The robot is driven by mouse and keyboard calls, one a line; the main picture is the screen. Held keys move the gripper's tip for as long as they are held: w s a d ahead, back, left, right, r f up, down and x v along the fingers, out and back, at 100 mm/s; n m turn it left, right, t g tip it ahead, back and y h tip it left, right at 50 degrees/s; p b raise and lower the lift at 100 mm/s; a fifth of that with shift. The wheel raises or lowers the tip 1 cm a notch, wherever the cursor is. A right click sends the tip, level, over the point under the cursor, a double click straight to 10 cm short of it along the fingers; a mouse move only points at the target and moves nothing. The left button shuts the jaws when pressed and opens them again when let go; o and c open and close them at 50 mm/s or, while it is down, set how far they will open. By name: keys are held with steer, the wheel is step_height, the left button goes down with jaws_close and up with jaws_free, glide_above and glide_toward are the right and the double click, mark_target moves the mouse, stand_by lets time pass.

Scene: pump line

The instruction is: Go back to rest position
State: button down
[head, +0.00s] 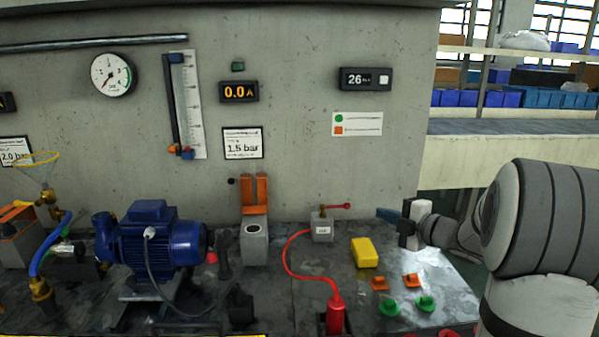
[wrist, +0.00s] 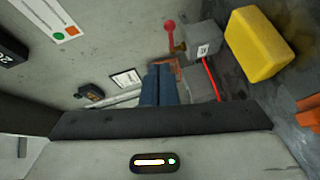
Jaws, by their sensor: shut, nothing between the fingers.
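My gripper (head: 385,214) is at the right side of the bench in the head view, its fingers pointing left above the bench top. In the wrist view its blue fingers (wrist: 159,85) are together with nothing between them. A yellow block (head: 363,252) lies on the bench below and left of the gripper. It also shows at the upper right of the wrist view (wrist: 258,44). A grey box with a red lever (head: 322,228) stands left of the gripper, apart from it; it shows in the wrist view too (wrist: 203,38).
A red hose (head: 289,258) runs from the grey box to a red cylinder (head: 335,317). Orange (head: 379,284) and green (head: 389,308) pieces lie at the front right. A blue pump (head: 155,238) stands at the left. The concrete wall (head: 300,170) rises behind; shelves are at the right.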

steer(key=s+r+m+h+p, duration=0.5)
steer(key=r+m+h+p, duration=0.2)
steer(key=r+m+h, duration=0.4)
steer(key=s+a+f+m+g+y+p, duration=0.1)
steer(key=s+a+m+g+p, duration=0.2)
steer(key=s, duration=1)
steer(key=s+a+f+m+g+y+p, duration=0.1)
steer(key=s+a+m+g+p, duration=0.3)
steer(key=s+a+m+g, duration=0.4)
steer(key=s+f, duration=0.1)
steer(key=s, duration=0.4)
steer(key=shift+a+f+m+p, duration=0.2)
steer(key=shift+f+m+p, duration=0.1)
